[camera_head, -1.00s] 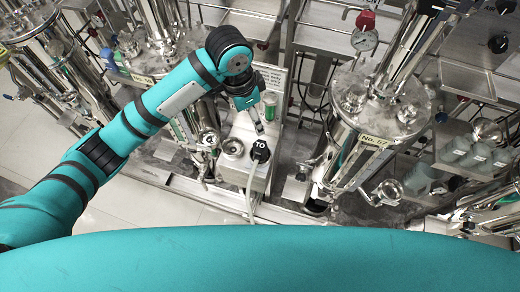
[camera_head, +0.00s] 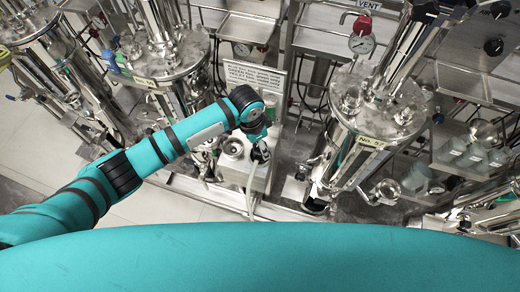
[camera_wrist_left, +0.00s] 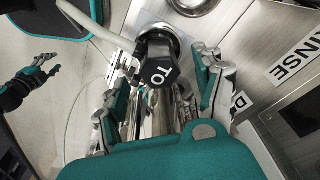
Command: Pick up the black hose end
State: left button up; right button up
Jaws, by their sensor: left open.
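The black hose end (camera_wrist_left: 160,64), marked "TO", sits upright on a round metal fitting in the left wrist view. A pale hose (camera_wrist_left: 88,22) leads from it to the upper left. My left gripper (camera_wrist_left: 168,88) is open, with one finger on each side of the hose end; I cannot tell whether they touch it. In the head view my left gripper (camera_head: 261,146) is right over the hose end, hiding most of it. My right gripper (camera_wrist_left: 45,72) shows at the left of the wrist view, away from the hose end, its fingers apart and empty.
A round metal port (camera_head: 233,147) is just left of the hose end. A steel vessel (camera_head: 362,130) stands to the right and another (camera_head: 172,75) to the left. A "RINSE" label (camera_wrist_left: 296,60) is on the panel. Floor tiles (camera_head: 150,205) are clear at lower left.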

pick_arm(q)
jog(key=shift+w+d+f, duration=0.1)
jog(key=shift+d+f, duration=0.1)
jog(key=shift+f, duration=1)
grip_shut()
jog(key=shift+r, duration=0.1)
